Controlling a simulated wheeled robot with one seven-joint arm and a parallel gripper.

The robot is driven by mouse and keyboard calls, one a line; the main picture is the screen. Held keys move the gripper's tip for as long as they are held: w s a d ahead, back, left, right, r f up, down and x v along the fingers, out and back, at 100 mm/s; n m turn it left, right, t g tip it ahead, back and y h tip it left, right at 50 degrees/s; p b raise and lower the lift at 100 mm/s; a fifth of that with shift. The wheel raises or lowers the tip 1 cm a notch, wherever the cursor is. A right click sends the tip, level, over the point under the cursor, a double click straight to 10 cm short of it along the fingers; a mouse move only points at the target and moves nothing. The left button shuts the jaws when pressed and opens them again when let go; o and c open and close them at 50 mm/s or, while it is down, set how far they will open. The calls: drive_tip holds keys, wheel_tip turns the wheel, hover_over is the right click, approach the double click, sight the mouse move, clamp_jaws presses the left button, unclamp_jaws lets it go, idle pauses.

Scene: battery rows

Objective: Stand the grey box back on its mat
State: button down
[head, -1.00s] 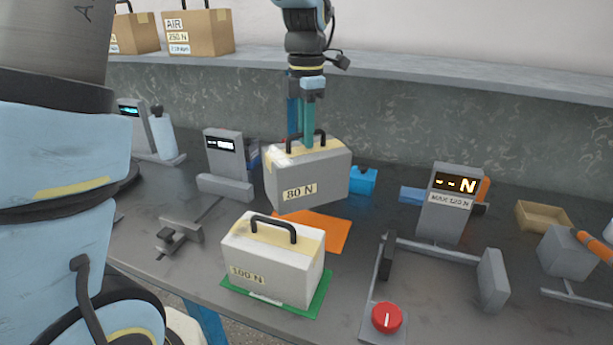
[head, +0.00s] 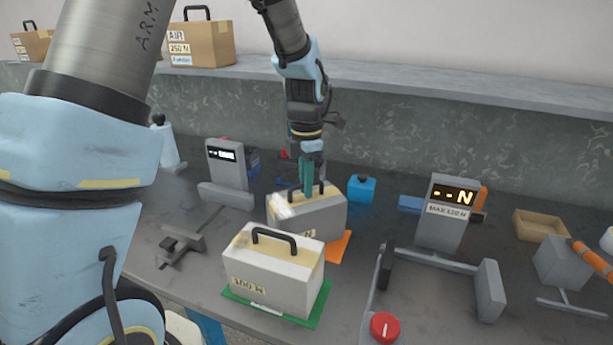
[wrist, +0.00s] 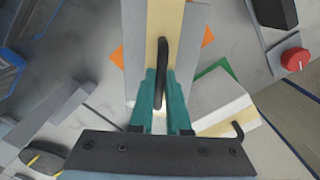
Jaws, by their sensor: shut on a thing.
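The grey box (head: 318,217), labelled 80 N in the earlier view, has a cream top strip and a black handle. My gripper (head: 308,190) is shut on that handle from above; the wrist view shows the teal fingers (wrist: 162,105) on either side of the handle (wrist: 162,70). The box is upright at the orange mat (head: 338,246), which shows only at the right and front edge. I cannot tell whether its base touches the mat, as the white box hides its lower front. Orange corners also show on both sides of the box in the wrist view.
A white box (head: 270,278) marked 100 N stands on a green mat (head: 233,293) just in front. A gauge (head: 446,212) with a frame and red button (head: 384,326) is at right. Behind are a blue item (head: 361,188) and a smaller gauge (head: 226,165).

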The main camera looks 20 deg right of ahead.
drive_tip(key=shift+r, duration=0.1)
drive_tip(key=c, duration=1.3)
unclamp_jaws()
drive_tip(key=o, duration=0.4)
wheel_tip(320, 180, up, 12)
drive_tip(key=b, duration=0.2)
drive_tip(key=w+a+f+m, duration=0.15)
drive_tip(key=a+m, duration=0.25)
drive_tip(key=a, duration=0.4)
drive_tip(key=w+a+f+m, duration=0.1)
drive_tip(key=a+f+m, duration=0.25)
drive_tip(key=a, duration=0.35)
drive_tip(key=shift+s+a+f+m+t, duration=0.25)
drive_tip(key=shift+s+a+f+m, duration=0.7)
drive_tip(key=shift+a+m, duration=1.35)
drive_tip(key=shift+s+a+f+m+t, duration=0.3)
drive_tip(key=shift+s+a+f+m, duration=0.35)
drive_tip(key=shift+s+a+m, duration=1.5)
drive_tip(key=shift+s+a+f+m+t, duration=0.25)
drive_tip(key=shift+a+f+m, duration=0.55)
drive_tip(key=shift+a+m, duration=1.6)
